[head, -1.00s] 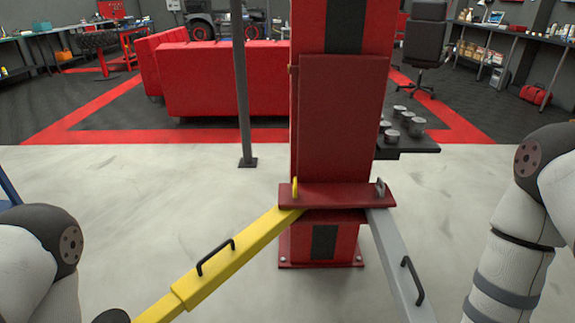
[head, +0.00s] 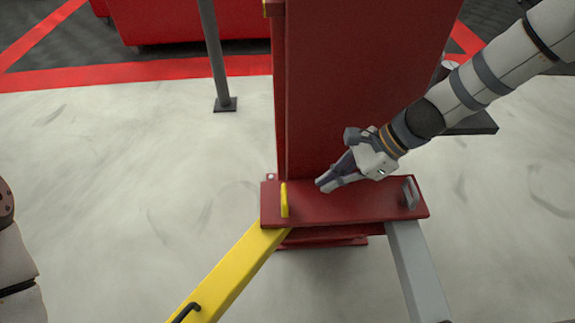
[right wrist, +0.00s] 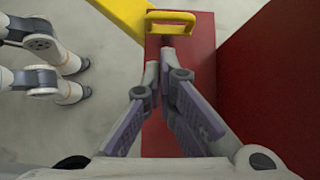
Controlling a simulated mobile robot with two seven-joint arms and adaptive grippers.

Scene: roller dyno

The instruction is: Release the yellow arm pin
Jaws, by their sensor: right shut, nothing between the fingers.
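The yellow arm pin (head: 284,199) is an upright yellow handle at the left end of the red carriage plate (head: 345,207), above the yellow arm (head: 238,267). In the right wrist view the pin (right wrist: 172,17) shows as a yellow loop just beyond my fingertips. My right gripper (head: 322,184) reaches in from the right, above the plate, to the right of the pin and apart from it. It is shut and empty. My left gripper is not in view; only part of my left arm shows at the left edge.
The red column (head: 350,90) rises behind the plate, close to my right gripper. A grey pin (head: 411,192) stands at the plate's right end above a grey arm (head: 416,270). A thin grey post (head: 215,55) stands back left. The floor at left is clear.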

